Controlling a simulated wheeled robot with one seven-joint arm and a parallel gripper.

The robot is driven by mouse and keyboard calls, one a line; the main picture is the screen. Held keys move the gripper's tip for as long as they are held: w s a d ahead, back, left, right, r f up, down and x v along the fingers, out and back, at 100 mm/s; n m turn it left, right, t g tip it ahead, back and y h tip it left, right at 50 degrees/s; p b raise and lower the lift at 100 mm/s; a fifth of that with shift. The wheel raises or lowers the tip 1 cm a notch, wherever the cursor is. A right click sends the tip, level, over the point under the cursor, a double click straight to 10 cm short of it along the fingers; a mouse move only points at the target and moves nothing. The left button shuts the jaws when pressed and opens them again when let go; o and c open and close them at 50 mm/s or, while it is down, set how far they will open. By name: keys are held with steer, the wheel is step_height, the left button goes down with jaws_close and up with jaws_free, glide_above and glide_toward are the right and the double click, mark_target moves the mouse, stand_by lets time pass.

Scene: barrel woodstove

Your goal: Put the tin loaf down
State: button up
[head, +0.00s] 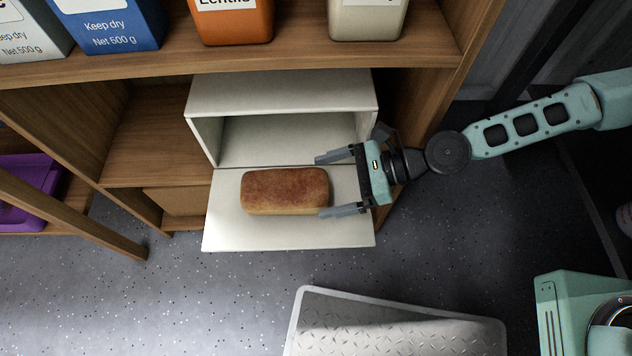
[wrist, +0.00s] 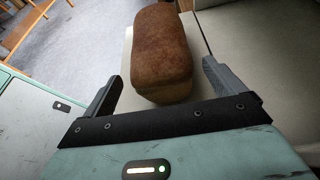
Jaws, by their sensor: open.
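The tin loaf (head: 285,190), brown and brick-shaped, lies on the lowered white door (head: 232,236) of a white bread bin (head: 280,92). My gripper (head: 322,185) is open at the loaf's right end, with one finger on the far side and one on the near side. In the wrist view the loaf (wrist: 161,50) stretches away from my open gripper (wrist: 165,82), its near end close to the space between the fingertips. A gap shows at the right finger; contact at the near finger is hard to tell. The inside of the bin looks empty.
The bin stands in a wooden shelf unit (head: 135,140). Above it are an orange lentils canister (head: 232,22), a cream canister (head: 366,18) and a blue packet (head: 108,22). A metal tread plate (head: 395,325) lies on the speckled floor in front. A purple object (head: 30,185) is at left.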

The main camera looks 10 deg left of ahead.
steer(key=shift+v, duration=1.8)
